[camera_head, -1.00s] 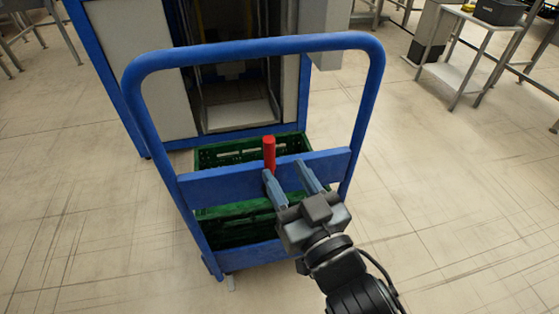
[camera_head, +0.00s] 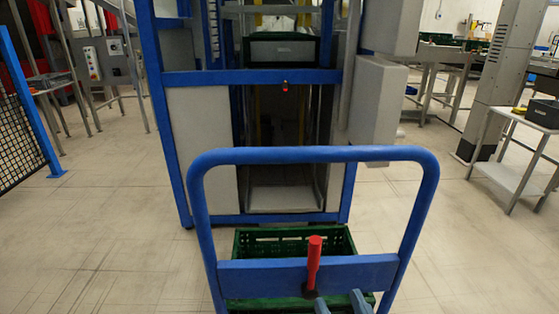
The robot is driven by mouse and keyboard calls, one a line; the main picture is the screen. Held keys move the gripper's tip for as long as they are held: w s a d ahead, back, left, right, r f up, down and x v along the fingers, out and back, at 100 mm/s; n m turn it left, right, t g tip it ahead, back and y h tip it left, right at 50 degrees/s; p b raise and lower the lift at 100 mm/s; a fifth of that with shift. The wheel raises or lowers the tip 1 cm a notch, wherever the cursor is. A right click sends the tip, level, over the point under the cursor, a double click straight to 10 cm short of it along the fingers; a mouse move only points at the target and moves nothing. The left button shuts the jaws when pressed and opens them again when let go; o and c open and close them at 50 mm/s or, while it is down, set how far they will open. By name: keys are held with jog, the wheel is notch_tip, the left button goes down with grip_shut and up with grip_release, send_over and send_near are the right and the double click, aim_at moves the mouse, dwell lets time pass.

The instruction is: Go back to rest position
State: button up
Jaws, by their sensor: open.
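My gripper (camera_head: 341,303) is at the bottom edge of the head view, with only its two grey-blue fingertips showing. The fingers are apart with nothing between them. They are just right of and below a red handle (camera_head: 314,262) on the crossbar (camera_head: 365,271) of a blue cart. The rest of my gripper and my arm are out of view.
The blue cart (camera_head: 318,155) stands directly ahead and carries a green crate (camera_head: 250,242). Behind it is a blue-framed conveyor machine (camera_head: 200,140) with a dark crate (camera_head: 283,50) high inside. A fence (camera_head: 18,125) stands left and a small table (camera_head: 508,176) right. Floor is clear on both sides.

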jog(key=s+d+f+m+g+h, duration=0.1)
jog(key=s+d, duration=0.2)
jog(key=s, duration=0.6)
jog(key=s+d+g+h, duration=0.15)
jog(key=s+d, duration=0.25)
jog(key=s, duration=0.6)
jog(key=s+d+f+m+g+h, duration=0.1)
jog(key=s+d, duration=0.2)
jog(key=s, duration=0.6)
notch_tip(320, 180, up, 17)
jog(key=p, duration=1.7)
jog(key=shift+s+d, duration=0.15)
jog(key=shift+s, duration=0.05)
